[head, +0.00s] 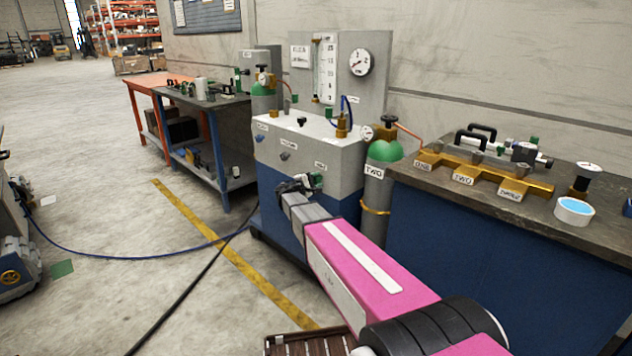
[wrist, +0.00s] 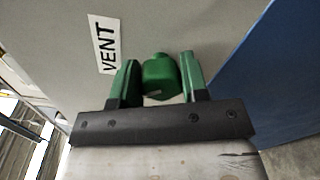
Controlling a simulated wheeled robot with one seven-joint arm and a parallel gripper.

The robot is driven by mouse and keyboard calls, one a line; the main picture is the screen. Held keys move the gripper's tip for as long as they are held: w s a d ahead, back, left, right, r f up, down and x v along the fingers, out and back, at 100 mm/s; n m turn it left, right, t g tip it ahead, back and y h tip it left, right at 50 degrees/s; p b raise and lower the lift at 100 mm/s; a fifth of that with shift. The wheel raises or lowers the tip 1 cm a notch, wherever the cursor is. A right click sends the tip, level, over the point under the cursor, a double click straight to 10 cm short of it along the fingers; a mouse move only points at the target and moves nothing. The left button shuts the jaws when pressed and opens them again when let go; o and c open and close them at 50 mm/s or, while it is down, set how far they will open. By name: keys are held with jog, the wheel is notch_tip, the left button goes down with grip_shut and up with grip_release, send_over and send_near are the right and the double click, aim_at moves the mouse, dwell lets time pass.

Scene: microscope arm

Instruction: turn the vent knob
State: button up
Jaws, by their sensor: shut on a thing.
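The vent knob (wrist: 160,76) is green and rounded in the wrist view, on the grey panel beside a white label (wrist: 107,44) that reads VENT. My gripper (wrist: 156,82) has its two green fingers on either side of the knob, shut on it. There the knob is hard to tell from the green fingers. The VENT label also shows just above my gripper in the head view (head: 321,166).
A grey cylinder (head: 376,200) labelled TWO stands close on the right, beside a workbench (head: 420,230) with a brass manifold (head: 480,174). A blue hose (head: 130,255) crosses the open floor at left.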

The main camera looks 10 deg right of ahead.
jog(key=m, duration=0.3)
jog(key=shift+m, duration=0.4)
jog(key=shift+f+m, duration=0.15)
jog(key=shift+m, duration=1.65)
jog(key=o, duration=0.9)
jog(key=shift+o, duration=0.2)
jog(key=v, duration=1.1)
jog(key=shift+d, duration=0.1)
